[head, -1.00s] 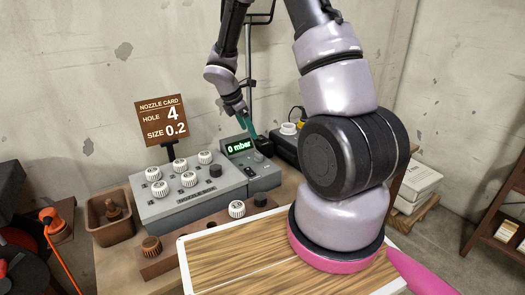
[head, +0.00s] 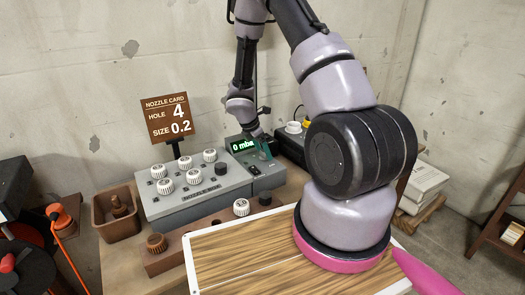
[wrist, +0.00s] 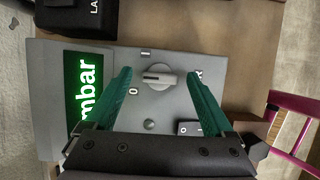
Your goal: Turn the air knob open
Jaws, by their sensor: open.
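The air knob (wrist: 158,77) is a round, light grey knob with a raised bar, on a grey panel (wrist: 215,90) in the wrist view. In the head view my gripper (head: 262,152) is low over the panel and hides the knob. The green display (head: 242,146) reads 0 mbar, its end partly covered.
The nozzle block (head: 195,195) with several white nozzles stands left of the display. A nozzle card (head: 170,118) stands behind it. A brown bin (head: 117,215) is at the left. A black box (head: 290,143) stands behind right. A wooden board (head: 240,255) lies in front.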

